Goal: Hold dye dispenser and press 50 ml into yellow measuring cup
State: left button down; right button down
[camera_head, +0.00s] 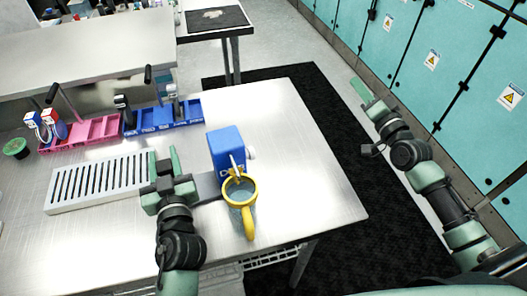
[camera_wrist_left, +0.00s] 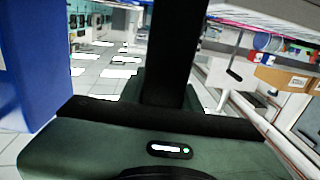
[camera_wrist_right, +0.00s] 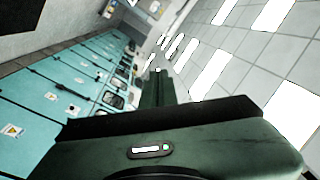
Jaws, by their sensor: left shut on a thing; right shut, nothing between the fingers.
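The dye dispenser (camera_head: 226,147) is a blue box on the metal table, with a grey bar on its left side and a nozzle at its front. The yellow measuring cup (camera_head: 253,189) stands in front of it, beneath or close to the nozzle, handle toward me. My left gripper (camera_head: 164,179) is left of the dispenser and shut on its grey bar. In the left wrist view a dark bar (camera_wrist_left: 172,50) runs up from the fingers, with the blue body (camera_wrist_left: 25,70) at left. My right gripper (camera_head: 361,91) is shut and empty, off the table's right side. The liquid level is unclear.
A white slotted rack (camera_head: 49,198) lies left of my left gripper. Pink (camera_head: 95,131) and blue (camera_head: 160,121) trays with tools stand behind. A green-topped round item (camera_head: 16,147) is at far left. The table's right part (camera_head: 310,185) is clear. Teal cabinets (camera_head: 395,35) line the right.

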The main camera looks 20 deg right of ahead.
aim_at(251, 153)
jog(key=s+a+r+m+y, duration=0.1)
jog(key=s+a+y, duration=0.3)
jog(key=a, duration=0.5)
jog(key=s+a+f+m, duration=0.1)
jog(key=s+a+f, duration=0.2)
jog(key=s+a, duration=0.1)
jog(key=s+a+f+m+g, duration=0.1)
jog(key=s+a+f+m, duration=0.1)
jog(key=s+a+f, duration=0.1)
jog(key=s+a+f+m+g+y, duration=0.1)
jog(key=s+a+f+m, duration=0.1)
jog(key=s+a, duration=0.3)
jog(key=shift+s+a+f, duration=0.3)
jog(key=shift+s+f, duration=0.35)
jog(key=shift+f, duration=0.25)
jog(key=x, duration=0.9)
jog(key=shift+w, duration=0.2)
jog(key=a, duration=0.3)
jog(key=shift+w+f, duration=0.1)
jog(key=shift+w, duration=0.1)
jog(key=shift+s+a, duration=0.1)
jog(key=shift+a, duration=0.55)
jog(key=shift+a, duration=0.1)
